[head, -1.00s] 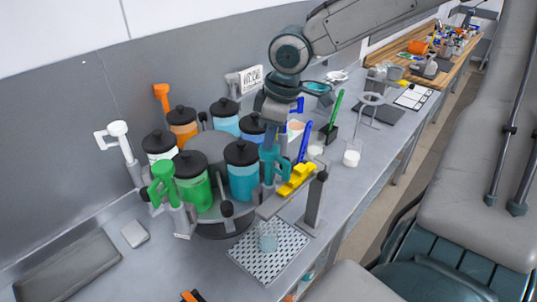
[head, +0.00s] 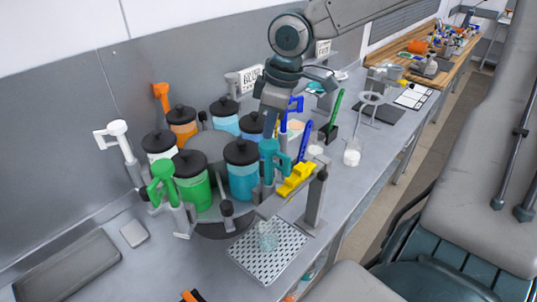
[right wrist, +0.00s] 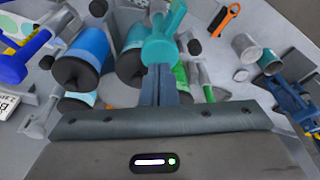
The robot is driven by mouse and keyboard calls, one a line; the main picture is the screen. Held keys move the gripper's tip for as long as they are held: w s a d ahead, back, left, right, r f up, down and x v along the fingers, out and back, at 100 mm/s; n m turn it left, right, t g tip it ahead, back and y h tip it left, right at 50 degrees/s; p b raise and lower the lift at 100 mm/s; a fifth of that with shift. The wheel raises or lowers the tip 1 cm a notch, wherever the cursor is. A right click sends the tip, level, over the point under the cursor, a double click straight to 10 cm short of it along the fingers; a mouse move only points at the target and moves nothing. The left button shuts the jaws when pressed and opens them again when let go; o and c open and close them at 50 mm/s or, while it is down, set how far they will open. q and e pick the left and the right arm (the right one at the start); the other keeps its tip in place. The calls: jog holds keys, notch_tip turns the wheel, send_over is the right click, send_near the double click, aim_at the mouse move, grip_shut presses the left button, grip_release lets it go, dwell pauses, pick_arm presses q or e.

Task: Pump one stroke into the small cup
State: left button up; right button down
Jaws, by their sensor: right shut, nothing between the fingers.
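The small clear cup (head: 267,238) stands on the perforated drip tray (head: 250,262) under the pump outlets. It has a pale bluish tint; I cannot tell its fill. My right gripper (head: 271,128) is shut and empty, pointing down just above the teal pump handle (head: 269,150). In the right wrist view its fingertips (right wrist: 165,72) are at the teal handle (right wrist: 168,38); I cannot tell whether they touch. The teal jar (head: 242,180) stands behind that pump on the round carousel. My left gripper is not in view.
Other lidded jars and coloured pumps, such as green (head: 162,180), white (head: 118,130) and orange (head: 161,92), ring the carousel. A yellow part (head: 296,180) sits on the bracket beside the teal pump. A grey tray (head: 68,265) lies front left.

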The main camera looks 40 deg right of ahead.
notch_tip(320, 180, up, 6)
dwell(0.5)
dwell(0.5)
